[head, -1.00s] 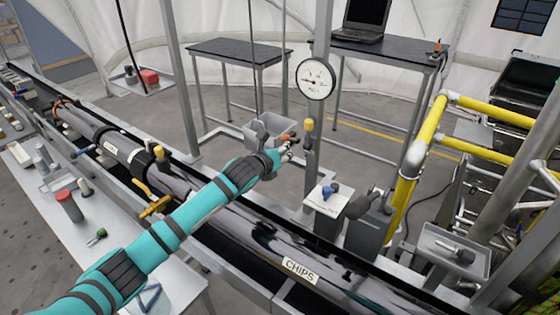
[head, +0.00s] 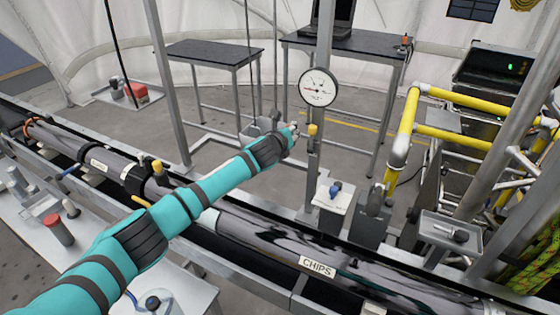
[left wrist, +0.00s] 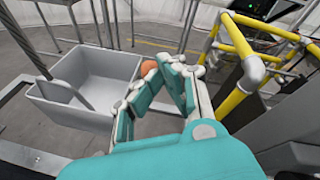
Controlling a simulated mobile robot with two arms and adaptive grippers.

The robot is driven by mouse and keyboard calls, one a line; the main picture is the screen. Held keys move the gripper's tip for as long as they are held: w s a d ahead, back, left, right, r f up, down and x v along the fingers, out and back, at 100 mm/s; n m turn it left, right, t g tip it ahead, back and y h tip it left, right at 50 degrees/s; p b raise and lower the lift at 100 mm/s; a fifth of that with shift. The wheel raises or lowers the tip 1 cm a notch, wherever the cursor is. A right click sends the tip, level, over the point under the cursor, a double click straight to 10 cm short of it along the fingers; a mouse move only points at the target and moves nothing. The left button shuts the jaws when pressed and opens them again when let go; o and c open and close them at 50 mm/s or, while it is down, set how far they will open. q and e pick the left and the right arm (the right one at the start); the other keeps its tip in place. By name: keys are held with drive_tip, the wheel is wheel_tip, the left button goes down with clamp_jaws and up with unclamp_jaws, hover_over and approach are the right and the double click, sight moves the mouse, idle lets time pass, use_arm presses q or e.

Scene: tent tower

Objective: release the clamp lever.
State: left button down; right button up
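My left gripper (head: 291,134) is at the end of the teal arm, just left of a post with a yellow-topped fitting (head: 312,130). In the left wrist view its fingers (left wrist: 172,64) come close together at the tips. A rounded orange thing (left wrist: 148,67) shows at the fingertips; I cannot tell whether it is held. A clamp with a yellow knob (head: 158,167) sits on the dark pipe (head: 255,231), left of the arm. An orange-yellow lever (head: 141,201) beside the pipe is partly hidden by my arm. I cannot tell which one is the clamp lever. My right gripper is not in view.
A grey bin (left wrist: 105,68) stands beyond the left gripper. A round gauge (head: 318,87) is on the post above it. Yellow pipes (head: 405,130) stand to the right. A side table (head: 62,215) with several small items is at the left.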

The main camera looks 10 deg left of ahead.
use_arm(q)
drive_tip(key=shift+w+d+r+p, duration=0.3)
drive_tip(key=shift+w+r+p, duration=0.2)
drive_tip(key=shift+w, duration=0.25)
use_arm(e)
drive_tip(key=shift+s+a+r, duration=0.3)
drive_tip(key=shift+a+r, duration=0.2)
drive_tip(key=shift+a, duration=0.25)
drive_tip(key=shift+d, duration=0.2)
use_arm(q)
drive_tip(key=shift+w, duration=0.15)
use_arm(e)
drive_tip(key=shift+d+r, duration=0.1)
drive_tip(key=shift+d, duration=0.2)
use_arm(q)
drive_tip(key=shift+w, duration=0.1)
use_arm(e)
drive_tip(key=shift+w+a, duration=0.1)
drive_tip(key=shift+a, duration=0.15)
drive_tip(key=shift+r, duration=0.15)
